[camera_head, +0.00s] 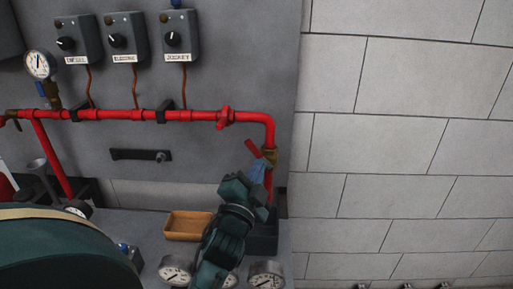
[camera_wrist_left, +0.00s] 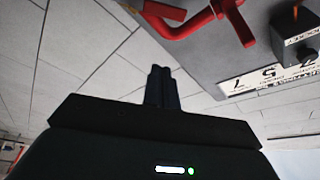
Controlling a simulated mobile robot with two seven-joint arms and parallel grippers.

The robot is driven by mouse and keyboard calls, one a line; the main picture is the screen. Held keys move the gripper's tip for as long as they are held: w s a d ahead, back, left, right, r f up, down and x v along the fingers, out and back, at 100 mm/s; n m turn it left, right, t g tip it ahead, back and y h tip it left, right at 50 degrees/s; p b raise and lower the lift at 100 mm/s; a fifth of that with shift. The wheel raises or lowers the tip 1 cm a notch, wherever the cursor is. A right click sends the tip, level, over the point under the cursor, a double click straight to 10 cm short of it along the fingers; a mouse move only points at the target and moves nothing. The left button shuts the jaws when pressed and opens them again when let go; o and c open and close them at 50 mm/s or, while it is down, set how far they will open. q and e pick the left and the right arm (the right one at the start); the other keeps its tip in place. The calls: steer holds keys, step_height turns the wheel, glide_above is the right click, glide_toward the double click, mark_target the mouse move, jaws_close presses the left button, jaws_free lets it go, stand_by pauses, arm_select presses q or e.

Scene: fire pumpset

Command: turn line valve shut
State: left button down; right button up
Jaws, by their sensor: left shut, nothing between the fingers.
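The line valve sits on the vertical red pipe at the right of the panel. It has a brass body (camera_head: 271,157) and a red lever (camera_head: 253,149) that slants up and to the left. My left gripper (camera_head: 259,168) is shut and empty, its fingertips just below the lever and beside the valve body. Whether the tips touch the lever cannot be told. In the left wrist view the closed fingers (camera_wrist_left: 158,86) point up toward the red pipework (camera_wrist_left: 200,22), below a red bar at the top edge that may be the lever. My right gripper is not in view.
A horizontal red pipe (camera_head: 150,115) runs along the grey panel below three switch boxes (camera_head: 126,40). A pressure gauge (camera_head: 39,65) is at left. A tan tray (camera_head: 188,225) and loose gauges (camera_head: 175,271) lie below. A block wall (camera_head: 400,130) fills the right.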

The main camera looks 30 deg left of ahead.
mark_target(257, 150)
arm_select(q)
steer(key=shift+w+a+f+p, duration=0.1)
steer(key=shift+w+a+p, duration=0.3)
steer(key=shift+w+a, duration=0.7)
steer(key=shift+w+a+f+p, duration=0.1)
steer(key=shift+w+a+p, duration=0.45)
steer(key=shift+w, duration=1)
steer(key=shift+w+a+f+p, duration=0.1)
steer(key=shift+w+a+p, duration=0.15)
steer(key=shift+w+a, duration=0.95)
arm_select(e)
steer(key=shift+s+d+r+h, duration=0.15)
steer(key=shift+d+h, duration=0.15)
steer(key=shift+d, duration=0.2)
arm_select(q)
steer(key=shift+w+d, duration=0.1)
steer(key=shift+d, duration=0.05)
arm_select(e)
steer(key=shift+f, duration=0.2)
